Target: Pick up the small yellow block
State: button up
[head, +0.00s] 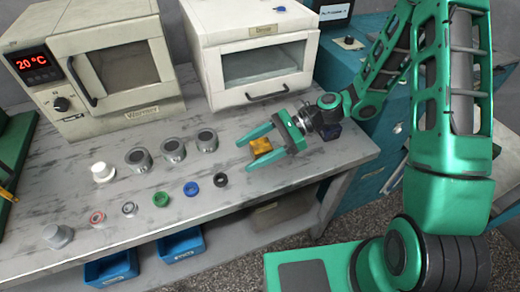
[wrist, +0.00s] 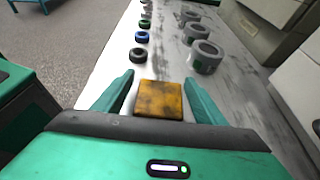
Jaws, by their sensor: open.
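The small yellow block (head: 261,147) is a worn, orange-yellow square piece lying on the grey workbench near its right end. My gripper (head: 257,150) is open, with its two green fingers on either side of the block in the head view. In the wrist view the yellow block (wrist: 160,99) sits between the two fingers of my gripper (wrist: 159,92), with gaps on both sides. I cannot tell how high the fingers are above the bench.
The grey bench (head: 120,190) holds a black ring (head: 220,180), a blue ring (head: 191,189), a green ring (head: 160,199) and several metal cylinders to the left. A white oven-like dryer (head: 258,60) and a warmer (head: 100,70) stand behind. Blue bins (head: 181,246) sit below.

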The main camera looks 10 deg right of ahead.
jog(key=c, duration=1.3)
jog(key=shift+c, duration=0.9)
jog(key=shift+r, duration=0.15)
